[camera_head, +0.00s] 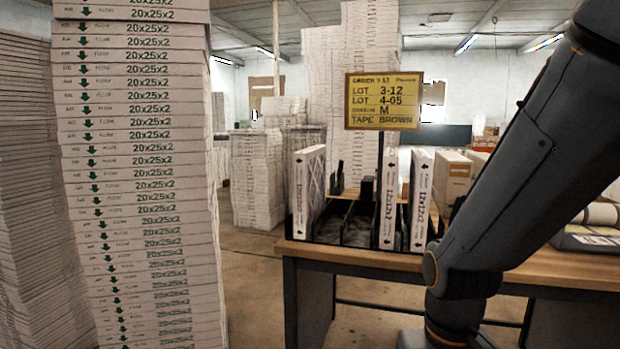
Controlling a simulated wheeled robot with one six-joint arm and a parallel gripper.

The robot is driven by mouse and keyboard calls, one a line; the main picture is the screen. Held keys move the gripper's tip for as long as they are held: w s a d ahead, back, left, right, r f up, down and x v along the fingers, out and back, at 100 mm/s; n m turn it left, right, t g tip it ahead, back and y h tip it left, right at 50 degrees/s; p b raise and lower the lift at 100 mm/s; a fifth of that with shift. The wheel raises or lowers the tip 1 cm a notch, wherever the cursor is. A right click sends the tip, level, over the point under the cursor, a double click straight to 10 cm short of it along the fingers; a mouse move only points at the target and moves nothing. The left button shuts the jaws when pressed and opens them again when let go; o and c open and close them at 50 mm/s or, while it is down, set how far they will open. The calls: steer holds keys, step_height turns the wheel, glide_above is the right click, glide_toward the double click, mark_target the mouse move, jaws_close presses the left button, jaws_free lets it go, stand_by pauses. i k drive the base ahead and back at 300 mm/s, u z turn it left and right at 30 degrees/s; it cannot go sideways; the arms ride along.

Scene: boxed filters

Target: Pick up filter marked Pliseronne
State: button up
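Three white-edged filters stand upright in a black slotted rack (357,232) on the wooden table (540,265). The left filter (302,195) shows part of its pleated face. The middle filter (388,200) and the right filter (420,200) stand close together, edges facing me, with "12x12x2" printed on them. I cannot read the name Pliseronne on any of them. My arm crosses the right side in front of the table and hides part of it. My gripper is out of view.
A tall stack of boxes marked 20x25x2 (140,180) fills the left. A yellow sign (384,101) stands above the rack. Cartons (455,175) stand right of the rack, partly behind my arm. Open floor (255,280) lies between stack and table.

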mark_target(309, 164)
steer(key=u, duration=0.55)
steer(key=k, duration=0.65)
steer(key=u, duration=1.15)
steer(key=i, duration=2.05)
steer(key=z, duration=0.95)
steer(key=i, duration=0.7)
steer(key=z, duration=0.85)
